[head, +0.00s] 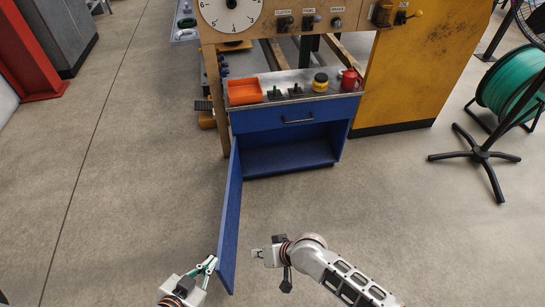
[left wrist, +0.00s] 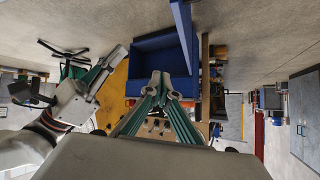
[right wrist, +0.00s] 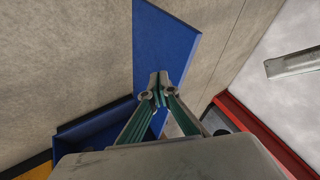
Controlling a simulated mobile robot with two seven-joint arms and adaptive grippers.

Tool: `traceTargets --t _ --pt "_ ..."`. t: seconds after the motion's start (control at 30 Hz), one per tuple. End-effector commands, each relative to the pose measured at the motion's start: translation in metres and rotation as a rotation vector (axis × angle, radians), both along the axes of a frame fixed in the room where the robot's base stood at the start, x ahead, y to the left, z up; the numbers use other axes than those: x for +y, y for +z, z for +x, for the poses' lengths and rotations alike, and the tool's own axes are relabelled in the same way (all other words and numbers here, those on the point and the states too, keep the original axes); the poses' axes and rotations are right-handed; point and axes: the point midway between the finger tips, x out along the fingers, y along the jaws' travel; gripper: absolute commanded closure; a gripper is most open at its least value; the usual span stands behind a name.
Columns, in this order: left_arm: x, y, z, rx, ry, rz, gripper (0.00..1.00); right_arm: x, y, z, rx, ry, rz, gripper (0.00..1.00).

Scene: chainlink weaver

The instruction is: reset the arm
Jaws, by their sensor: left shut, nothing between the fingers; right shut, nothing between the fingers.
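My left gripper (head: 208,265) is at the bottom of the head view, just left of the open blue door (head: 229,222). Its fingertips (left wrist: 162,78) are together and empty in the left wrist view. My right gripper (head: 257,254) is just right of the door, in front of the blue cabinet (head: 290,122). Its fingertips (right wrist: 158,80) are together and empty in the right wrist view, with the door (right wrist: 163,45) behind them. In the head view, the tip of my left gripper is close to the door's near edge; I cannot tell whether they touch.
The cabinet's lower compartment is open and looks empty; its drawer is shut. On top are an orange tray (head: 244,92), a yellow jar (head: 320,83) and a red mug (head: 349,79).

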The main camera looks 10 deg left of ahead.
Motion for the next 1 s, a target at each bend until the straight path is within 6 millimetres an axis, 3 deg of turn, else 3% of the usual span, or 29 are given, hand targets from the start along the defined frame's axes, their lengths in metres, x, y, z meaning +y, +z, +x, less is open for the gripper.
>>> traceTargets --t 0.27,0.43,0.57,0.9,1.0 --pt "-0.001 0.006 0.002 -0.006 0.001 -0.002 1.00 -0.004 0.009 -0.009 -0.044 -0.027 0.041 1.00" --pt "-0.002 0.013 0.004 -0.010 0.002 -0.009 1.00 -0.035 0.030 -0.019 -0.167 -0.103 0.078 1.00" --pt "-0.003 0.014 0.002 -0.003 0.002 -0.013 1.00 -0.082 0.044 -0.026 -0.284 -0.168 0.050 1.00" --pt "-0.005 0.022 -0.001 -0.001 0.004 -0.028 1.00 -0.238 0.086 -0.065 -0.561 -0.253 -0.202 1.00" --pt "-0.006 0.022 -0.002 0.001 0.005 -0.030 1.00 -0.266 0.096 -0.075 -0.606 -0.249 -0.266 1.00"
